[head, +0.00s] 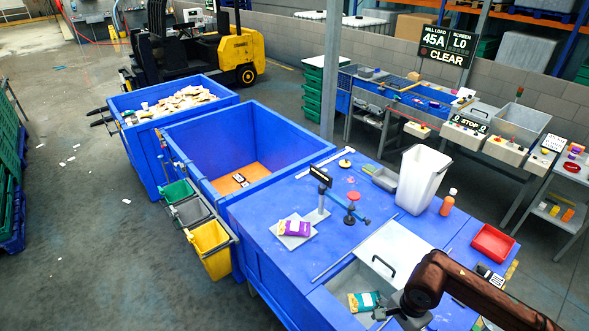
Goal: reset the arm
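My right arm comes in from the lower right, brown and dark. Its gripper (385,314) is low in the picture, over the grey sunken basin (335,288) in the blue worktop. A teal and yellow food packet (363,301) lies in the basin, just left of the gripper. I cannot tell if they touch, or if the fingers are open or shut. My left gripper is not in view. A purple and yellow packet (296,228) rests on a flat grey plate (289,241) beside a small stand with a dark display (320,177).
A white lid with a black handle (392,255) lies behind the basin. A white bin (422,180), orange bottle (447,204) and red tray (492,243) stand on the blue worktop (262,235). Large blue bins (290,135) and a yellow forklift (238,50) are farther back.

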